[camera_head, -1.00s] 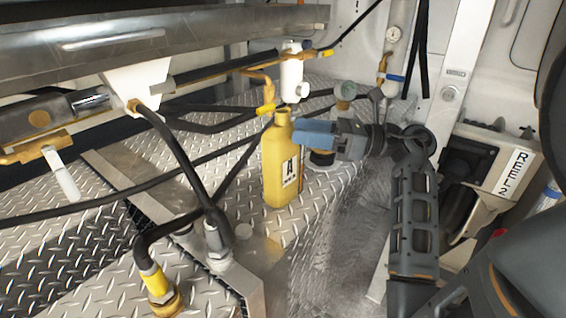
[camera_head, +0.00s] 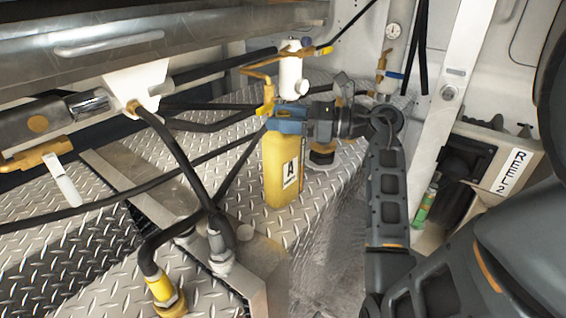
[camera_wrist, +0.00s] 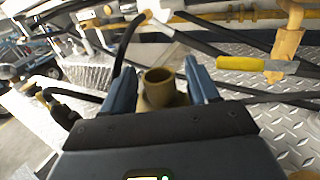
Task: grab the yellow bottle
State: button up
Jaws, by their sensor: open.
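The yellow bottle (camera_head: 280,170), with a white label marked "A", stands upright on the diamond-plate deck in the head view. My gripper (camera_head: 277,119) is at its top, with blue fingers level with the neck, which they hide in that view. In the wrist view, the bottle's open mouth (camera_wrist: 159,77) shows between the two fingers of my gripper (camera_wrist: 162,82). The fingers are open, one on each side of the neck, with a visible gap at least on the left. The lower bottle is hidden there by the gripper body.
A white cylinder with a yellow-handled valve (camera_head: 290,75) hangs just above and behind the bottle. Black hoses (camera_head: 180,165) run to its left. The deck in front (camera_head: 300,225) is clear.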

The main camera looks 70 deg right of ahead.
jog(key=shift+w, duration=0.1)
grip_shut()
dwell(0.5)
dwell(0.9)
